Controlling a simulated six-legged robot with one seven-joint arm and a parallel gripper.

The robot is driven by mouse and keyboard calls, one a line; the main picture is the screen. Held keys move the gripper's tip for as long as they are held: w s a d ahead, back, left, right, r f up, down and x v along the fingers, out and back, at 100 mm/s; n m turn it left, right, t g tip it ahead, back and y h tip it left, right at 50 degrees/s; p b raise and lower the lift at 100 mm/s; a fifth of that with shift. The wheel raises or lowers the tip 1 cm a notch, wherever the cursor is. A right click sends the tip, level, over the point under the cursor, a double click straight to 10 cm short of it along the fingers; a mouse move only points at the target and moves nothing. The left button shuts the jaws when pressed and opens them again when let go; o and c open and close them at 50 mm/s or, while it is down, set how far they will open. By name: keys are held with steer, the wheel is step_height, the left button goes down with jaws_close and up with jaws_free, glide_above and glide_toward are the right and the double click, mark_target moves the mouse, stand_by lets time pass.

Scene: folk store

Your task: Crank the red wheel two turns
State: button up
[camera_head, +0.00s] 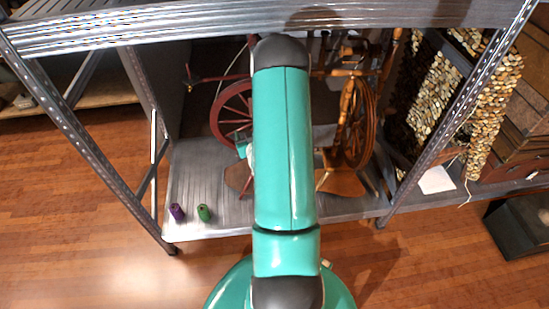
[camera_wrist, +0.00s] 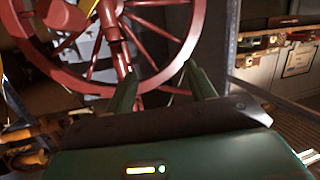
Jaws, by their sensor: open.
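The red wheel (camera_head: 215,112) is a spoked spinning wheel on the lower metal shelf, left of my teal arm in the head view. My arm hides its right part. In the wrist view the red wheel (camera_wrist: 185,52) fills the upper left, with its hub and spokes in front of my gripper (camera_wrist: 161,73). My gripper's two dark green fingers are apart. The left finger overlaps a red post and the lower rim in the picture; I cannot tell whether they touch. Nothing is seen held between the fingers. In the head view my gripper is mostly hidden behind my arm.
A brown wooden spinning wheel (camera_head: 360,122) stands to the right on the same shelf. The upper metal shelf (camera_head: 150,27) crosses above. Shelf posts stand at both sides.

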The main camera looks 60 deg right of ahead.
steer(key=s+d+f+m+h, duration=0.2)
steer(key=s+f+m+h, duration=0.15)
steer(key=s+f, duration=0.65)
steer(key=shift+h, duration=0.45)
steer(key=shift+s+d+r+x, duration=0.1)
steer(key=shift+r+x, duration=0.1)
steer(key=shift+x, duration=1.5)
steer(key=shift+s+d+r+x, duration=0.1)
steer(key=shift+r+x, duration=0.1)
steer(key=shift+x, duration=1.45)
steer(key=shift+s+r+x, duration=0.1)
steer(key=shift+r+x, duration=0.1)
steer(key=shift+x, duration=1.5)
steer(key=shift+w, duration=0.1)
steer(key=c, duration=0.8)
steer(key=shift+c, duration=1)
